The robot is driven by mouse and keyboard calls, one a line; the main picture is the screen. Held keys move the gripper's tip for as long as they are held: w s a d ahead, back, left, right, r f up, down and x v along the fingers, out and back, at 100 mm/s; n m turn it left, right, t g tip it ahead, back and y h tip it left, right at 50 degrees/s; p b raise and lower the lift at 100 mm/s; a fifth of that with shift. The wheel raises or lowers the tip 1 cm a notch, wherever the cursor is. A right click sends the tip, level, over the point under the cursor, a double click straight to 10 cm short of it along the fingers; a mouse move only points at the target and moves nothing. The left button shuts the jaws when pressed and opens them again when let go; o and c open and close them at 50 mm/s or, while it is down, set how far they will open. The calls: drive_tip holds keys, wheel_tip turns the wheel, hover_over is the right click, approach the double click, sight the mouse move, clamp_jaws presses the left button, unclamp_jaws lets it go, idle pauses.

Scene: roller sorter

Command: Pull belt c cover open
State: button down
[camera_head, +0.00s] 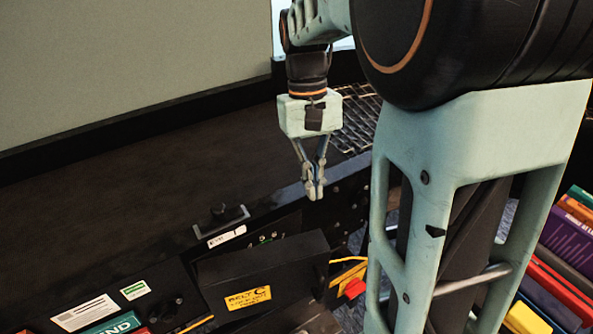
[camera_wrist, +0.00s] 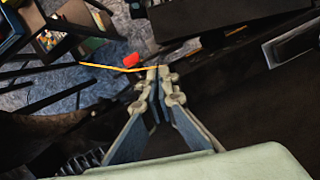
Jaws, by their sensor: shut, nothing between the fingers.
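The belt C cover (camera_head: 275,262) is a black box-like housing at the bottom middle of the head view, with a yellow label (camera_head: 249,298) reading "BELT C" on its front. Its top looks down flat, though I cannot tell for certain that it is fully shut. My gripper (camera_head: 314,193) hangs pointing down, above and behind the cover's right end and apart from it. Its fingers are shut with nothing between them. In the wrist view the closed fingertips (camera_wrist: 160,72) show in the middle, and a dark box at the top (camera_wrist: 190,17) is probably the cover.
A grey bracket-like handle (camera_head: 222,224) with a white label lies left of my gripper. A red knob (camera_head: 355,288) and a yellow strip sit right of the cover. Coloured books (camera_head: 560,250) stand at far right. The dark belt surface (camera_head: 150,150) behind is clear.

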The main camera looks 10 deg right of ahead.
drive_tip(key=x, duration=1)
drive_tip(key=shift+s, duration=0.25)
